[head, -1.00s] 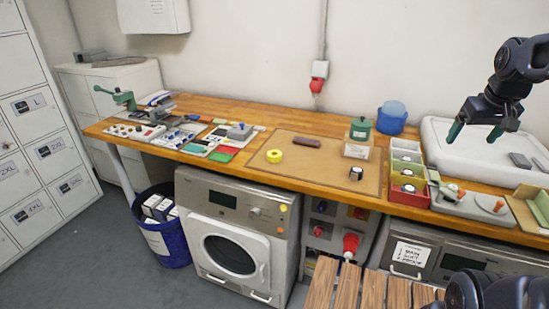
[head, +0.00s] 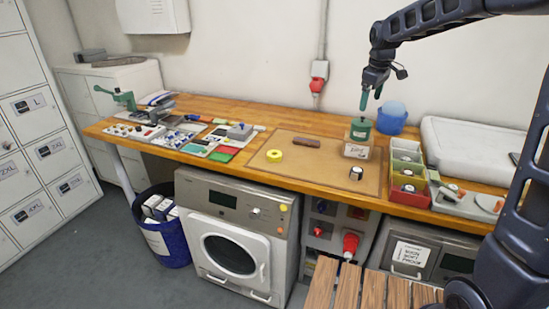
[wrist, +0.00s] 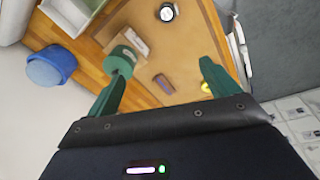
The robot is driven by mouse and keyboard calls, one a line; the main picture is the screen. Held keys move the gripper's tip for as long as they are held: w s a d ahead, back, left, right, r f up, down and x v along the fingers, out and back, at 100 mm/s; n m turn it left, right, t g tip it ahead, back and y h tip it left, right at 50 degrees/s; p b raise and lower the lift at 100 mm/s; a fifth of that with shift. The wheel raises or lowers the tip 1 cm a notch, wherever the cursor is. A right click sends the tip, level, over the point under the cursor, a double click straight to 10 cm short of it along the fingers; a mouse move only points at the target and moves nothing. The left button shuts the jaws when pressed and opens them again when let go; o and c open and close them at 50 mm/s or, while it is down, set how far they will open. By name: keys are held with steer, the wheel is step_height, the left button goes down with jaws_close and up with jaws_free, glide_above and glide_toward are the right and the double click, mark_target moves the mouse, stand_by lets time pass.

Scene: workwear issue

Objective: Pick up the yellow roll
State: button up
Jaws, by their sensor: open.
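The yellow roll (head: 274,155) lies on the brown mat (head: 290,176) on the wooden counter, towards the mat's left side. In the wrist view the yellow roll (wrist: 206,88) shows small beside the right finger, partly hidden by it. My gripper (head: 371,100) is open and empty. It hangs high above the back of the counter, to the right of the roll and well apart from it. In the wrist view the green fingers of my gripper (wrist: 163,82) are spread wide.
A brown block (head: 324,149) lies on the mat right of the roll, and a small black-and-white round item (head: 356,173) lies near its right edge. A green-topped container (head: 360,130) stands near my gripper. A blue tub (head: 392,118) and bins (head: 407,168) stand further right.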

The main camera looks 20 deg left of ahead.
steer(key=w+a+f+n, duration=0.1)
steer(key=a+f+n, duration=0.15)
steer(key=a, duration=0.35)
steer(key=w+a+f+n+g, duration=0.1)
steer(key=a+f, duration=0.3)
steer(key=a, duration=0.3)
steer(key=w+a+f+n, duration=0.2)
steer(key=a+f, duration=0.1)
steer(key=a, duration=0.3)
steer(key=n+g, duration=0.1)
steer(key=n, duration=0.3)
glide_above(275, 152)
steer(key=s, duration=0.2)
step_height(275, 152, down, 11)
steer(key=shift+h, duration=0.3)
steer(key=f, duration=0.5)
steer(key=shift+w+d+f, duration=0.15)
steer(key=shift+d, duration=0.2)
steer(key=shift+w+a+f, duration=0.1)
steer(key=shift+f, duration=1.2)
steer(key=shift+w+a+f, duration=0.1)
steer(key=shift+f, duration=1.2)
steer(key=c, duration=1.1)
